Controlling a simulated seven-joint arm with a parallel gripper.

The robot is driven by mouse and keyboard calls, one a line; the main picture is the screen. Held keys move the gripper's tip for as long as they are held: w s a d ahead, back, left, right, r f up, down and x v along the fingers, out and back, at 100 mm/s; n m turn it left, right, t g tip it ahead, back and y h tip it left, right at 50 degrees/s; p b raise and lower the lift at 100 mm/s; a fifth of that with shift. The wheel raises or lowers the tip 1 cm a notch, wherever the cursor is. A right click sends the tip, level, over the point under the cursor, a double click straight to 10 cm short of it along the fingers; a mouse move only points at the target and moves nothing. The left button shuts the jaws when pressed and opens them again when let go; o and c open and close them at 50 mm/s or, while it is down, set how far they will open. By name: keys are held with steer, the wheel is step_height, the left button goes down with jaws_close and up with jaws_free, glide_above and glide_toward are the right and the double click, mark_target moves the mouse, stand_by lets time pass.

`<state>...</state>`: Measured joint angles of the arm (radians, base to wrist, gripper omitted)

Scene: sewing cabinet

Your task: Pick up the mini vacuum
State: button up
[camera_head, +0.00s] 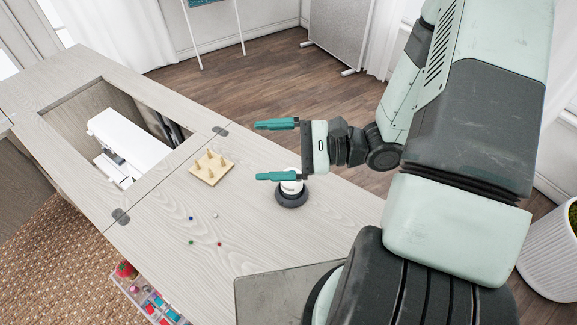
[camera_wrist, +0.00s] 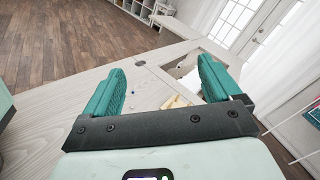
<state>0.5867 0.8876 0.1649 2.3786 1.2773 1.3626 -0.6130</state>
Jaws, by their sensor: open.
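The mini vacuum (camera_head: 291,198) is a small round thing with a dark base and a white upper part. It stands on the cabinet top in the head view, near the edge on the right. My gripper (camera_head: 262,150) is open and empty, with teal fingers pointing left. One finger overlaps the top of the mini vacuum in the picture and hides part of it; the gap in height is hard to tell. In the wrist view my open gripper (camera_wrist: 160,72) shows both fingers with nothing held, and I cannot make out the mini vacuum there.
A wooden spool board with pegs (camera_head: 211,167) lies left of the mini vacuum. Several small coloured pieces (camera_head: 191,242) are scattered on the cabinet top (camera_head: 160,270). A white sewing machine (camera_head: 128,143) sits in the cabinet opening. A white planter (camera_head: 551,250) stands at the right.

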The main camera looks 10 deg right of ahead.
mark_target(298, 187)
steer(key=d+f+m+t+h, duration=0.2)
steer(key=f+m+t+h, duration=0.1)
steer(key=f+m, duration=0.3)
steer(key=w+d+f+m+t+h, duration=0.1)
steer(key=d+f+m+t+h, duration=0.1)
steer(key=f+m+t+h, duration=0.2)
steer(key=w+d+f+m+t+h, duration=0.1)
steer(key=d+f+m+t+h, duration=0.1)
steer(key=f+m+t+h, duration=0.2)
steer(key=shift+w+f+m+t, duration=0.15)
steer(key=shift+f+m+t, duration=0.6)
steer(key=shift+f+m, duration=0.3)
steer(key=shift+w+f+m+t, duration=0.1)
steer(key=shift+f+m+t, duration=0.7)
steer(key=shift+m, duration=0.35)
steer(key=shift+x, duration=2.4)
steer(key=shift+f, duration=0.15)
steer(key=shift+c, duration=0.5)
steer(key=c, duration=1.2)
